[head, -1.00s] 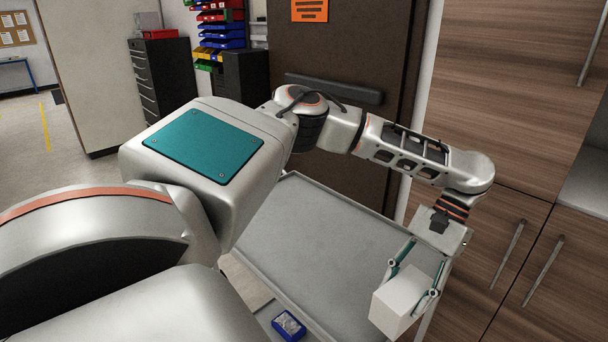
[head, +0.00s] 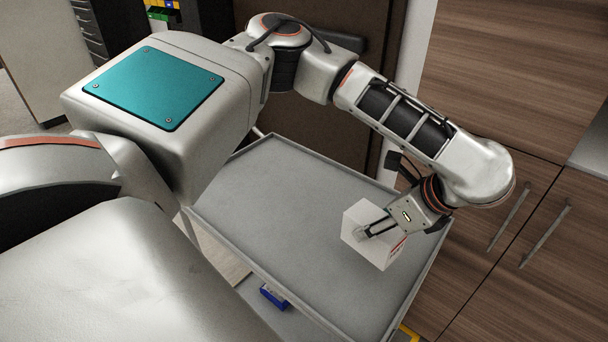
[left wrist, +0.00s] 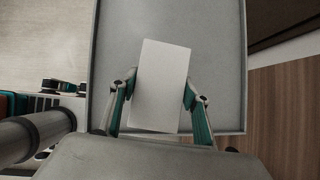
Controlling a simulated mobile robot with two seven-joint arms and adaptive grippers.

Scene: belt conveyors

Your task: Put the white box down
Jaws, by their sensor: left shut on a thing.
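The white box (head: 386,252) is at the right end of the grey cart top (head: 280,205) in the head view. My left gripper (head: 372,231) is shut on it, with one finger visible along its side. In the left wrist view the box (left wrist: 160,82) sits between both fingers, one at each side, over the grey surface near its edge. I cannot tell whether the box touches the cart top or hangs just above it. My right gripper is in neither view.
The cart top has a raised rim and is clear to the left of the box. A blue bin (head: 273,296) sits on a lower level of the cart. Wooden cabinets with long handles (head: 509,217) stand close on the right.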

